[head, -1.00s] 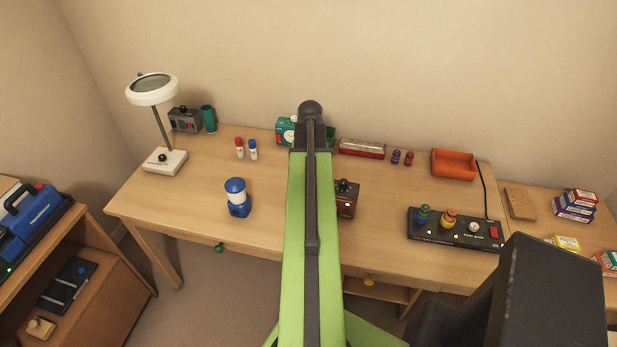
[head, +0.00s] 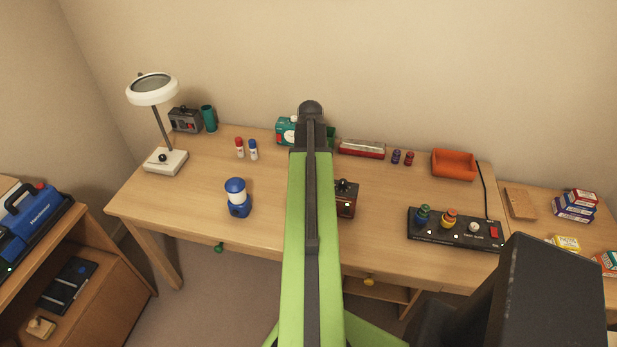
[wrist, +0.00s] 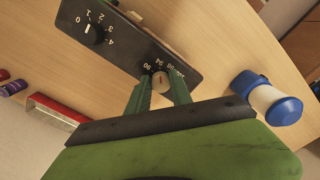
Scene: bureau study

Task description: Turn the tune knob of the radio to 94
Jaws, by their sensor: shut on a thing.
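The radio's dark front panel (wrist: 125,45) fills the upper left of the wrist view. It bears a black knob (wrist: 94,34) with a 0 to 4 scale and a pale tune knob (wrist: 160,79) with a red line. My gripper (wrist: 159,82) has its two green fingers on either side of the tune knob and is shut on it. The red line points up the picture, roughly at the middle mark, which looks like 94; the exact setting is hard to read. In the head view the radio (head: 346,199) is a red-brown box, partly hidden by my arm, and my fingers are hidden.
A blue and white lantern (head: 237,198) stands left of my arm; it also shows in the wrist view (wrist: 268,97). A red harmonica-like box (head: 362,149) lies behind. A black control panel (head: 456,229) is to the right. Bare desk lies between the lantern and lamp (head: 165,161).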

